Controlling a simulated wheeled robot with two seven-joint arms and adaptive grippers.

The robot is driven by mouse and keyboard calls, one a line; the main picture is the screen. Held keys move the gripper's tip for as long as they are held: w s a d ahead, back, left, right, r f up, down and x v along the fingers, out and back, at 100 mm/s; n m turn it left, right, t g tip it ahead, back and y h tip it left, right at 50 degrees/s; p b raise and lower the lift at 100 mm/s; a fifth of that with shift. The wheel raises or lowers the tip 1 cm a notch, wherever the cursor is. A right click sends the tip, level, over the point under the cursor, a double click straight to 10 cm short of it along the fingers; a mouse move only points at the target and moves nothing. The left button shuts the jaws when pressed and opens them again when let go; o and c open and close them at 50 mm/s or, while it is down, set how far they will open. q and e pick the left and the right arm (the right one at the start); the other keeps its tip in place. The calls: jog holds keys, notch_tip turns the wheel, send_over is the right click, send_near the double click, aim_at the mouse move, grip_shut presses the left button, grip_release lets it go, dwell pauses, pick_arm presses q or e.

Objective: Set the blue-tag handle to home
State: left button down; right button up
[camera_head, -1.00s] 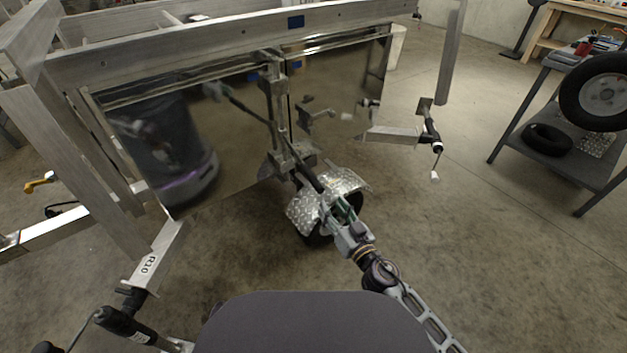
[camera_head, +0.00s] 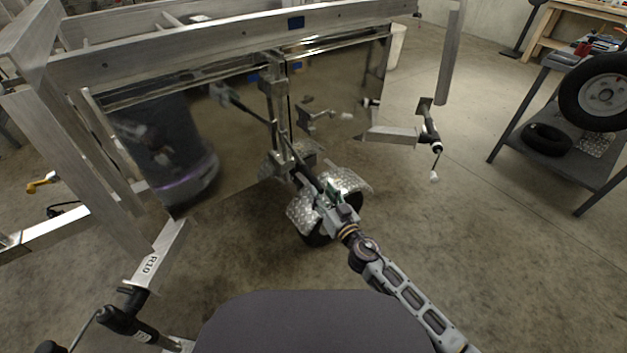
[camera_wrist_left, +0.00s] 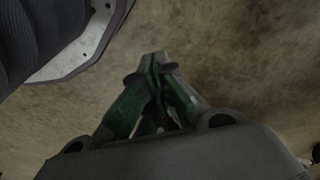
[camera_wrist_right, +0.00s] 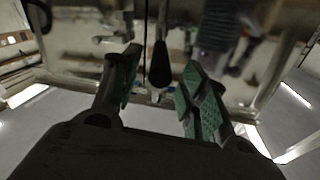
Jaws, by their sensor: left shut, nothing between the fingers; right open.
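My right gripper (camera_head: 324,193) reaches in from the lower right, over the checker-plate fender. In the right wrist view, a dark handle grip (camera_wrist_right: 159,66) hangs upright between the two green-padded fingers of that gripper (camera_wrist_right: 163,68). The fingers are open, with clear gaps on both sides. I cannot tell how far beyond the fingertips the grip is. My left gripper (camera_wrist_left: 160,68) is shut and empty above bare floor, outside the head view.
A checker-plate fender (camera_head: 347,181) and wheel sit under my right gripper. The panel (camera_head: 225,150) mirrors my body and arm. Crank jacks stand at the right (camera_head: 429,130) and lower left (camera_head: 125,320). A cart (camera_head: 560,115) with tyres is at right. Floor between is clear.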

aim_at(314, 180)
jog(key=shift+x, duration=3.25)
jog(key=shift+c, duration=0.4)
grip_shut()
